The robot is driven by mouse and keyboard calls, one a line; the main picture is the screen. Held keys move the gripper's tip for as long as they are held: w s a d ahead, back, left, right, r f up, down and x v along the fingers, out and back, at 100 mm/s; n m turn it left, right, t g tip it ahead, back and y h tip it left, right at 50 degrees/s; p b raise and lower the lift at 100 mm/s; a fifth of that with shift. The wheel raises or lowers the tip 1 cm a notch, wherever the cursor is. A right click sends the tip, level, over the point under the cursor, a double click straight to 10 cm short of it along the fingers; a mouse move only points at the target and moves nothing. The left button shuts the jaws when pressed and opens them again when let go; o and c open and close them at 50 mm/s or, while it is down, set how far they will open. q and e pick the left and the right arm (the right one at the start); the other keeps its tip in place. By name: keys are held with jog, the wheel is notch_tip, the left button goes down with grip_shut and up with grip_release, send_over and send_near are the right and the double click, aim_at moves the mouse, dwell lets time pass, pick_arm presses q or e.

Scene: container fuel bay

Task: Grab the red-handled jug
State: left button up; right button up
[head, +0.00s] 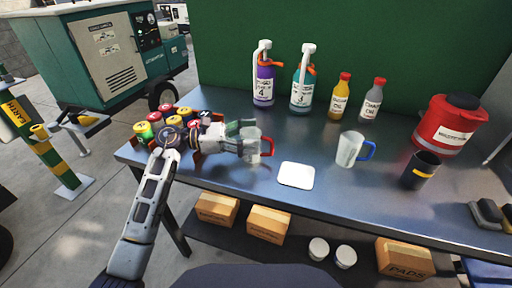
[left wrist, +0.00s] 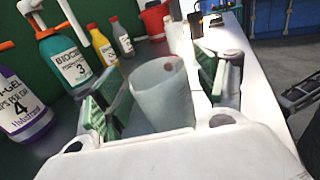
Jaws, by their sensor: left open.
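The red-handled jug (head: 254,153) is a clear, upright vessel on the metal bench, left of the white pad, with its red handle facing right. My left gripper (head: 246,140) reaches it from the left, open, with its fingers around the jug's body. In the left wrist view, the jug (left wrist: 160,98) stands between the two green finger pads of the gripper (left wrist: 157,88), with a narrow gap showing on either side. The red handle is hidden there. My right gripper is not in view.
A blue-handled jug (head: 348,149) stands to the right, past the white pad (head: 296,175). Pump bottles (head: 264,83) and smaller bottles (head: 341,98) stand behind. A red container (head: 447,126) and a dark cup (head: 421,171) are at the right. Several colored cans (head: 165,112) sit at the left.

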pick_arm(q)
jog(key=shift+d, duration=0.8)
jog(key=shift+c, duration=0.4)
jog(key=c, duration=1)
jog(key=shift+r, duration=0.15)
jog(key=shift+c, duration=0.2)
jog(key=shift+r, duration=0.4)
jog(key=s+a+r, duration=0.1)
jog(key=s+a, duration=0.1)
jog(key=s, duration=0.6)
jog(key=s+a+r, duration=0.1)
jog(key=s+a, duration=0.2)
jog(key=s, duration=0.6)
jog(key=shift+a+r, duration=0.2)
jog(key=shift+a, duration=0.1)
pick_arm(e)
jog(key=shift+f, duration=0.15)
